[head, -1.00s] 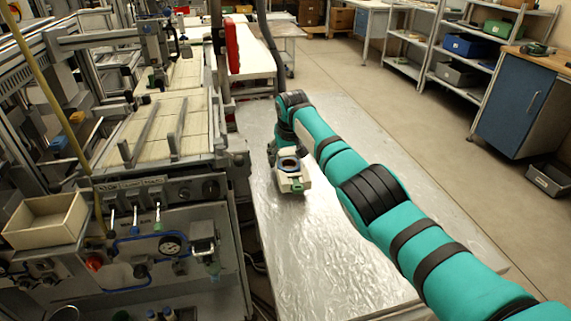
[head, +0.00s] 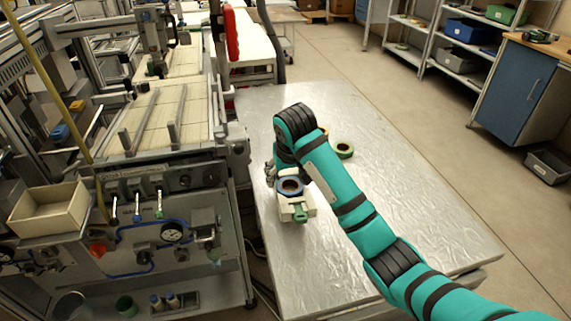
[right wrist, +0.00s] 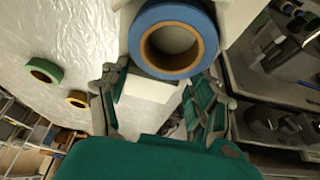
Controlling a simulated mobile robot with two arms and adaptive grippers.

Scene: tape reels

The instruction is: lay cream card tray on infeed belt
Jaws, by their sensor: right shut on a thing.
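My right gripper (right wrist: 160,105) has its two fingers either side of a white-cream end of the cream card tray (right wrist: 150,85) and is shut on it. In the head view the cream card tray (head: 290,212) is over the metal table, with a green piece at its near end. A blue tape reel (head: 290,187) with a tan core lies on it; it also shows in the right wrist view (right wrist: 172,12). I cannot tell the tray's height above the table. The slatted belt (head: 150,122) is on the machine at left, apart from the tray. My left gripper is not in view.
The metal table (head: 400,225) is mostly clear. A green reel (head: 343,149) lies on it beyond my arm; a yellow reel (right wrist: 77,101) shows in the wrist view. An open cream box (head: 45,212) and a machine panel with valves and a gauge (head: 172,232) are at left.

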